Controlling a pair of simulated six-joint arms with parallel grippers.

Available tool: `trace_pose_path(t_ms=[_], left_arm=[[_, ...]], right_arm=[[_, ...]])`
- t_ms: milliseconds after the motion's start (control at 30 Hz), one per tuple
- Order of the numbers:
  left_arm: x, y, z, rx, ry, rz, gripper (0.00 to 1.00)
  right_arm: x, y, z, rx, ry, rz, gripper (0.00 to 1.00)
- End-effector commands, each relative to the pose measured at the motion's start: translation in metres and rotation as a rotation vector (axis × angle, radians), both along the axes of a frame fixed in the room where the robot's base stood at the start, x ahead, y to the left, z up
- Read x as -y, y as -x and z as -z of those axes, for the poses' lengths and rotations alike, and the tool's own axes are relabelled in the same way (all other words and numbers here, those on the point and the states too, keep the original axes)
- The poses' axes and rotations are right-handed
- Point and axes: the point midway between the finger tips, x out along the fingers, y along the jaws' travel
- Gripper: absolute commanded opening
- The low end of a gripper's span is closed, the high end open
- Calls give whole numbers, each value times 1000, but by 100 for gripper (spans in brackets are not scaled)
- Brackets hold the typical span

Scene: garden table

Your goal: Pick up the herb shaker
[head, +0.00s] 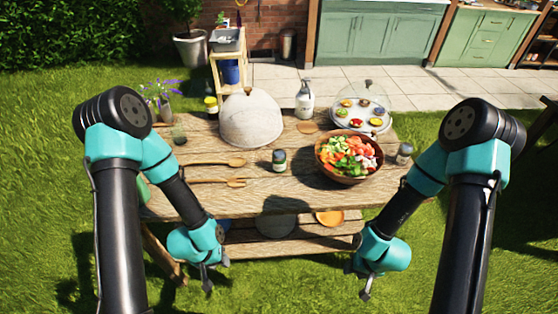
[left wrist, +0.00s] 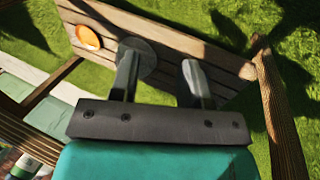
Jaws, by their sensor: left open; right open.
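A small jar with a dark lid and a green-and-white label, which looks like the herb shaker (head: 279,160), stands upright near the middle of the wooden table. Another small shaker (head: 404,153) with a greyish top stands at the right, beside the salad bowl; its contents are too small to tell. My left gripper (head: 207,282) hangs open and empty in front of the table's near edge, and its spread fingers also show in the left wrist view (left wrist: 158,72). My right gripper (head: 360,285) is open and empty, also in front of the table, to the right.
The salad bowl (head: 349,157) stands right of the jar. A mesh dome (head: 250,120) is behind it, and a white pump bottle (head: 305,100) is farther back. Wooden utensils (head: 210,162) lie to its left. A covered tray (head: 388,125) is at the back right. The table's front strip is clear.

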Motion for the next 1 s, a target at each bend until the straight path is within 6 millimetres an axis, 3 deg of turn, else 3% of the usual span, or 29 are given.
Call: trace_pose_path(t_ms=[133,567,867,1000], left_arm=[[0,0,0,0,0,0,43],[0,0,0,0,0,0,84],[-1,-1,-1,-1,-2,-22,84],[-4,-9,-8,-6,-17,-164,84]], right_arm=[[0,0,0,0,0,0,43],[0,0,0,0,0,0,43],[0,0,0,0,0,0,43],[0,0,0,0,0,0,43]])
